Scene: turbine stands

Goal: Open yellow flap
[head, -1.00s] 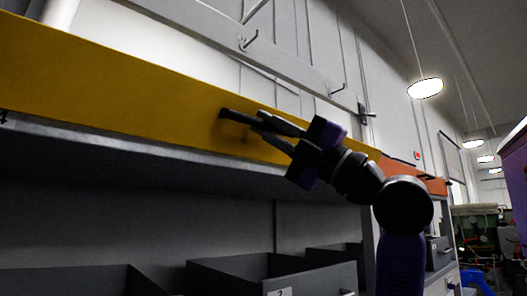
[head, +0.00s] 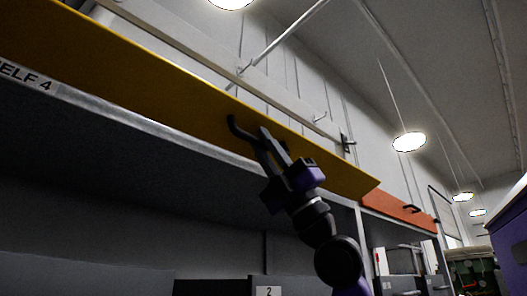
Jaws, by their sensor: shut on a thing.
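The yellow flap (head: 170,95) is a long panel that runs from the upper left to the middle right of the head view, along the top of a grey shelf. It is tilted, with its lower edge swung out from the shelf front. A dark handle (head: 236,128) sits on its face. My gripper (head: 265,142) reaches up from the lower right and is shut on the handle. The fingers hide part of the handle, so the exact grip is hard to see.
The grey shelf (head: 100,165) below is dark inside, with bins (head: 300,287) at the bottom, one labelled 2. An orange flap (head: 400,211) with its own handle adjoins on the right. A white rail with hooks (head: 200,50) runs above. A purple-sided object (head: 510,225) stands at the right edge.

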